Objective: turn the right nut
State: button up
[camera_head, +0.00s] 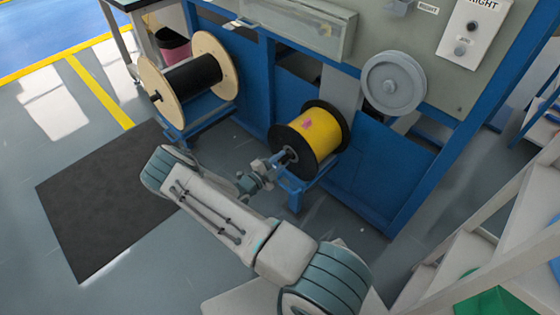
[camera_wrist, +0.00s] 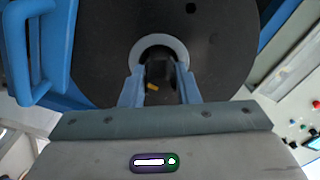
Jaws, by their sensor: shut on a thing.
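The right nut (camera_wrist: 159,68) is a dark piece at the hub of the right spool, in the middle of the wrist view. My gripper (camera_wrist: 160,82) has a finger on each side of it and is shut on it. The right spool (camera_head: 322,131) has yellow cable and black flanges, and its black flange (camera_wrist: 222,62) fills much of the wrist view. A pale ring (camera_wrist: 178,48) surrounds the hub. In the head view my gripper (camera_head: 287,157) is at the spool's near face, and the nut is hidden there.
A wooden-flanged spool with black cable (camera_head: 193,78) stands to the left on the blue machine frame (camera_head: 375,170). A blue bracket (camera_wrist: 42,45) is close at the left of the wrist view. White stairs (camera_head: 480,255) stand at right. A dark mat (camera_head: 100,205) lies on open floor.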

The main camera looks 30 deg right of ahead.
jog(key=shift+s+f+n, duration=0.15)
jog(key=shift+n, duration=0.65)
jog(key=o, duration=1)
jog(key=shift+c, duration=0.2)
jog(key=shift+a, duration=0.55)
jog(key=v, duration=1.2)
jog(key=shift+s+a+p, duration=0.3)
jog(key=shift+p, duration=0.15)
